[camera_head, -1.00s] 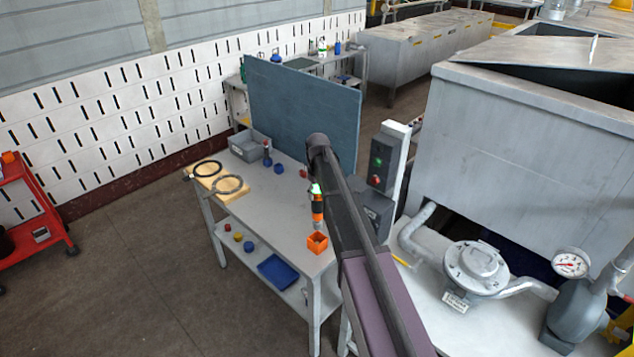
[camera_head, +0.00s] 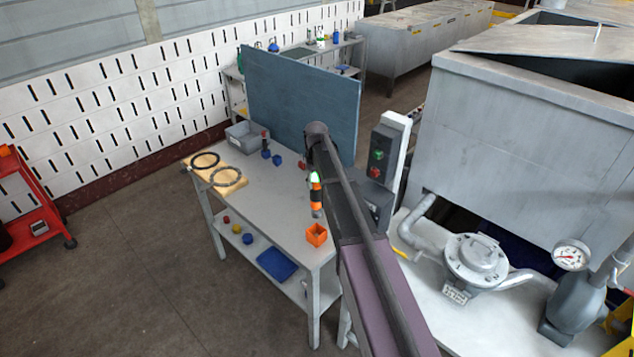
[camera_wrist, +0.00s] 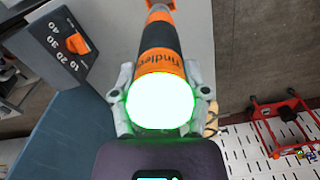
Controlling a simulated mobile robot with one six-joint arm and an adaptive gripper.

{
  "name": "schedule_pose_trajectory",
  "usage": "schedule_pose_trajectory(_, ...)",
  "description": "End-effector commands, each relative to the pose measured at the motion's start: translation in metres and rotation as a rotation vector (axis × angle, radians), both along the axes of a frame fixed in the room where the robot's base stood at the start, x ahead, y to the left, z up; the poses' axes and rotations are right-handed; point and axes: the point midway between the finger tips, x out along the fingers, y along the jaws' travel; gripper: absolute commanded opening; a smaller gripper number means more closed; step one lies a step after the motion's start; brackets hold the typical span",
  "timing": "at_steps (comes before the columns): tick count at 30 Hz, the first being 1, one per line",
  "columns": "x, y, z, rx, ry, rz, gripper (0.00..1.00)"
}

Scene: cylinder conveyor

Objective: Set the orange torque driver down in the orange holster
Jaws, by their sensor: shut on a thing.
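The orange and black torque driver (camera_head: 316,193) hangs upright above the bench in the head view, its green-lit end up. In the wrist view the driver (camera_wrist: 158,60) points away from the camera, with its bright glowing end nearest. My gripper (camera_wrist: 160,98) is shut on it, one finger on each side; in the head view the gripper is mostly hidden by my arm. The orange holster (camera_head: 317,240) is an open-topped box near the bench's front right corner. The driver's tip is above and apart from it. The holster also shows in part at the wrist view's top edge (camera_wrist: 160,5).
The grey bench (camera_head: 270,210) bears a board with two dark rings (camera_head: 228,186), a grey bin (camera_head: 246,138) and small blue parts. A blue panel (camera_head: 300,100) stands along its back. A control box (camera_head: 380,150) stands right of my arm. The bench middle is clear.

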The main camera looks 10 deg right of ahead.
Motion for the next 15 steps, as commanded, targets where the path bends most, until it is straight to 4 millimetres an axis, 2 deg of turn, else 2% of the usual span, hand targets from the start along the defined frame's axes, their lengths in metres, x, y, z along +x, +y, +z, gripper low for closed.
schedule_pose_trajectory(8,-0.001,0.0,-0.008,-0.001,0.0,0.0,0.0)
schedule_pose_trajectory(15,-0.001,0.0,-0.025,-0.001,0.0,0.0,0.0)
